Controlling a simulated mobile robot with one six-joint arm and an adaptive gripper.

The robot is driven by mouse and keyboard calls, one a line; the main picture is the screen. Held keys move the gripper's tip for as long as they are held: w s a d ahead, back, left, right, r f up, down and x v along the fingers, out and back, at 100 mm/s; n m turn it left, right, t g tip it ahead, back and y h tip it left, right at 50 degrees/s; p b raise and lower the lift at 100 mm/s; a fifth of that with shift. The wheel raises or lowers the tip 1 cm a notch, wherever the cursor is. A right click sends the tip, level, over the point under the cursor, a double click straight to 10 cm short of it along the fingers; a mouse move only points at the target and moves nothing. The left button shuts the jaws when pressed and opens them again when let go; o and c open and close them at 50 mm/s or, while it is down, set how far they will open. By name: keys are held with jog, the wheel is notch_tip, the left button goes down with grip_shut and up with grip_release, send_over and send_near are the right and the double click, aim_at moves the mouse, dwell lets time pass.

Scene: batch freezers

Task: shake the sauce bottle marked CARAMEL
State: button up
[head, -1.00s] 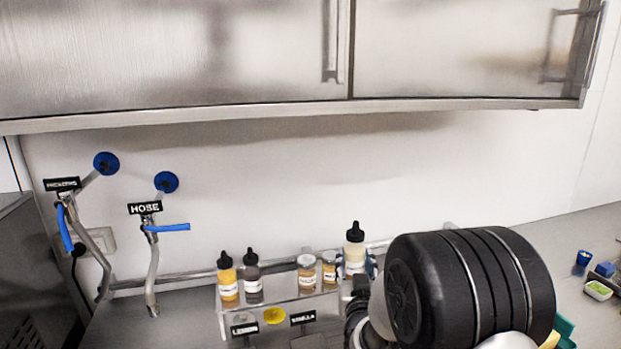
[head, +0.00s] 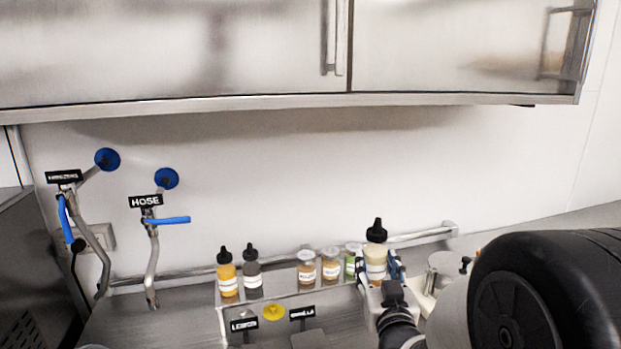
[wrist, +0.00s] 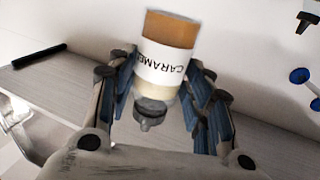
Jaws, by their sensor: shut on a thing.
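The sauce bottle marked CARAMEL (head: 376,258) is upright in the head view, pale cream with a black nozzle cap. In the wrist view the bottle (wrist: 168,65) appears upside down, with its CARAMEL label inverted, a brown-orange band above and a cream part below. My gripper (head: 379,270) is shut on the bottle, with a blue-padded finger on each side. Both fingers also flank it in the wrist view (wrist: 158,95). The bottle's lower part is hidden behind my gripper in the head view, so I cannot tell its clearance from the shelf.
A yellow bottle (head: 227,275) and a dark bottle (head: 252,275) stand on the steel rack at left, with small jars (head: 306,269) to their right. A wall rail (head: 420,236) runs behind. Hose taps (head: 152,255) hang at left. Steel cabinets (head: 200,50) hang above.

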aim_at(375, 284)
jog(key=f, duration=0.1)
jog(key=w+f, duration=0.1)
jog(key=f, duration=0.1)
jog(key=w+f, duration=0.1)
jog(key=f, duration=0.1)
jog(key=shift+w+f, duration=0.2)
jog(key=shift+f, duration=0.05)
jog(key=r, duration=0.1)
jog(key=s+r, duration=0.1)
jog(key=r, duration=0.1)
jog(key=s+r, duration=0.1)
jog(key=r, duration=0.1)
jog(key=shift+s+r, duration=0.1)
jog(key=shift+r, duration=0.15)
notch_tip(375, 284, down, 5)
jog(key=shift+s+r, duration=0.1)
jog(key=f, duration=0.1)
jog(key=w+f, duration=0.1)
jog(key=f, duration=0.1)
jog(key=shift+w, duration=0.1)
